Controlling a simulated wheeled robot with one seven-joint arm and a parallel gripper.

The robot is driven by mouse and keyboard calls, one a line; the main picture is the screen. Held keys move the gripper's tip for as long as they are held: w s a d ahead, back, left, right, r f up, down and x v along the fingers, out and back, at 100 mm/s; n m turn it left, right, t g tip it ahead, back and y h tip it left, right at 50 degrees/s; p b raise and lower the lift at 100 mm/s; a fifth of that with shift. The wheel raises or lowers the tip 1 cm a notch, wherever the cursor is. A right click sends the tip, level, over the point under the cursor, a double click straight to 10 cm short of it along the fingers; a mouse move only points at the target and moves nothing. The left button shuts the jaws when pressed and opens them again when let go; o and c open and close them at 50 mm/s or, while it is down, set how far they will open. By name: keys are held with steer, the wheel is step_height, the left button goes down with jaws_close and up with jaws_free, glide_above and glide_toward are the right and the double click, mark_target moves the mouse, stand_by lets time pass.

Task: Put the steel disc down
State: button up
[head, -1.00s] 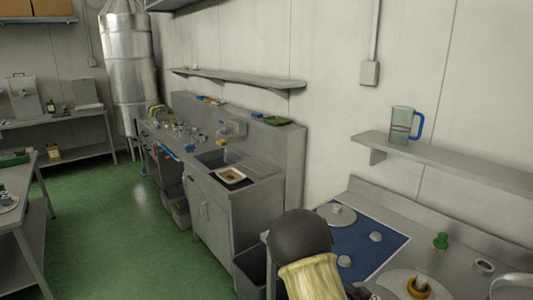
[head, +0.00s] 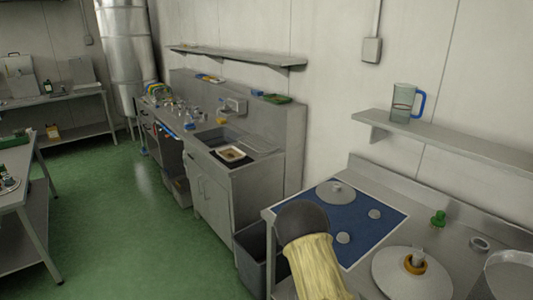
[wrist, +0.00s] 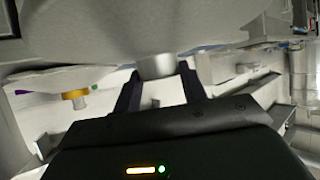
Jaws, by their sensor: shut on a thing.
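In the wrist view, a wide steel disc (wrist: 150,28) fills the top of the picture. A short round knob (wrist: 155,66) stands out from it. My gripper (wrist: 158,78) is shut on this knob, with one dark finger on each side. I cannot make out the held disc or my gripper in the head view; my arm shows at the bottom. I cannot tell how far the disc is above any surface.
A blue mat (head: 375,240) on the steel counter carries a knobbed disc (head: 335,192) and two small round pieces. Right of it lie a disc with an orange-ringed knob (head: 412,276), a green piece (head: 438,219) and a metal ring (head: 480,244). A shelf (head: 460,143) holds a jug (head: 403,102).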

steer(key=a+f+n+y, duration=0.1)
steer(key=a, duration=0.1)
steer(key=a+f+n+y, duration=0.2)
steer(key=shift+w, duration=0.1)
steer(key=shift+r+t, duration=0.15)
steer(key=shift+t, duration=0.15)
steer(key=s+f, duration=0.4)
steer(key=f, duration=0.1)
steer(key=shift+s+f, duration=0.25)
steer(key=shift+d, duration=0.1)
stand_by(0.4)
stand_by(1.1)
